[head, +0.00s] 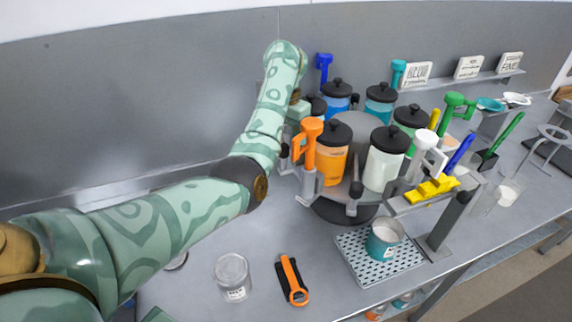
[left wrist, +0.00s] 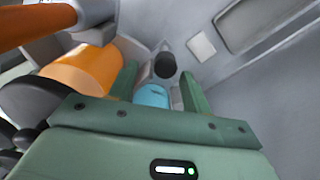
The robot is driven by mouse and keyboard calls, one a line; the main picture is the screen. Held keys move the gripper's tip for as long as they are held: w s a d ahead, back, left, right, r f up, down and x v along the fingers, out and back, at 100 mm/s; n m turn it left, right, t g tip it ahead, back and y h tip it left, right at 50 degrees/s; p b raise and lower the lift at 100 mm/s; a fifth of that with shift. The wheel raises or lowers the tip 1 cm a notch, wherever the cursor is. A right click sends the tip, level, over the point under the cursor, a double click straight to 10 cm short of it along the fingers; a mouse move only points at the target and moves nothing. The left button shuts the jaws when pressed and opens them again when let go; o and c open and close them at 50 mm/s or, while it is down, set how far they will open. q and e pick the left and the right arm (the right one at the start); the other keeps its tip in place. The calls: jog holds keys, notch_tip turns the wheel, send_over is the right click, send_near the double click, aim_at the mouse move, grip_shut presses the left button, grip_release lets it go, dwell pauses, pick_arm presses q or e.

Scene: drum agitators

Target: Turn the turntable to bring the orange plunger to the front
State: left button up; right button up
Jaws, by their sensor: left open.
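The orange plunger (head: 309,146) stands upright at the left front of the turntable (head: 351,124), beside the black-lidded orange canister (head: 331,166). Its orange handle (left wrist: 35,22) and the orange canister (left wrist: 82,70) fill the upper left of the left wrist view. My left gripper (head: 298,112) is behind and left of the plunger, at the turntable's left side, partly hidden by the plunger. In the left wrist view its two fingers are apart, with a black knob (left wrist: 165,65) and a light-blue surface (left wrist: 151,96) seen between them. My right gripper is not in view.
Blue (head: 336,97), teal (head: 380,101) and white (head: 383,168) canisters also ring the turntable. A teal cup (head: 384,240) stands on a perforated tray (head: 358,262) in front.

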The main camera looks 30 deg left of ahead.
aim_at(283, 157)
pick_arm(q)
jog(key=f, duration=0.4)
jog(key=a+f+b, duration=0.1)
jog(key=shift+f, duration=0.4)
jog(key=shift+d+f, duration=0.2)
jog(key=shift+f, duration=0.4)
jog(key=shift+a+f, duration=0.1)
jog(key=shift+f, duration=0.1)
grip_shut()
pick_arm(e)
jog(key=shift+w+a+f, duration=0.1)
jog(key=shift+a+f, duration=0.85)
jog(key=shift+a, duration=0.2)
